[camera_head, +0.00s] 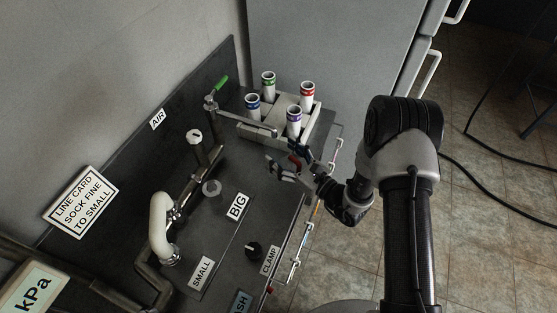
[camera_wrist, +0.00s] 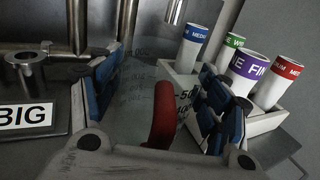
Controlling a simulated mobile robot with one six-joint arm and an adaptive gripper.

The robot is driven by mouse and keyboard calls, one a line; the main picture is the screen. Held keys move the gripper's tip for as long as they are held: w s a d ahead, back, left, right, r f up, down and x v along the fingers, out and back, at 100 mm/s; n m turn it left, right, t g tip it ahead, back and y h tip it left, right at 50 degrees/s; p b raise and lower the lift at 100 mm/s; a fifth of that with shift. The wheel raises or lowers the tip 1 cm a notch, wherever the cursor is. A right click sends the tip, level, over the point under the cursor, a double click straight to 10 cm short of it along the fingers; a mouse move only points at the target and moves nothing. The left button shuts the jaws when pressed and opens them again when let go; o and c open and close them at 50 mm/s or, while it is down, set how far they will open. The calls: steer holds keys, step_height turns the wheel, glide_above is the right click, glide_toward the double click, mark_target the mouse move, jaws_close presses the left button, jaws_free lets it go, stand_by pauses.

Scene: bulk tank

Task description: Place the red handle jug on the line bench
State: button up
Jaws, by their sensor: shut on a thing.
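The red handle jug shows in the wrist view as a curved red handle (camera_wrist: 163,115) with a see-through body (camera_wrist: 140,75) behind it, bearing measure marks near "500". My gripper (camera_wrist: 157,100) has its blue-padded fingers on either side of the handle and is shut on it. In the head view my gripper (camera_head: 287,162) is over the right side of the dark line bench (camera_head: 225,235), with a bit of the red handle (camera_head: 294,160) between the fingers. The clear body is hardly visible there, so I cannot tell whether its base touches the bench.
A pale rack (camera_head: 312,128) with several colour-banded tubes stands just behind my gripper. Metal pipework and a white elbow pipe (camera_head: 160,228) are to the left. Bare bench lies between label and gripper.

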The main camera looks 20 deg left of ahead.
mark_target(270, 152)
steer(key=shift+x, duration=0.95)
steer(key=shift+f+b, duration=0.95)
steer(key=shift+f, duration=0.8)
steer(key=shift+f, duration=0.1)
steer(key=o, duration=1.1)
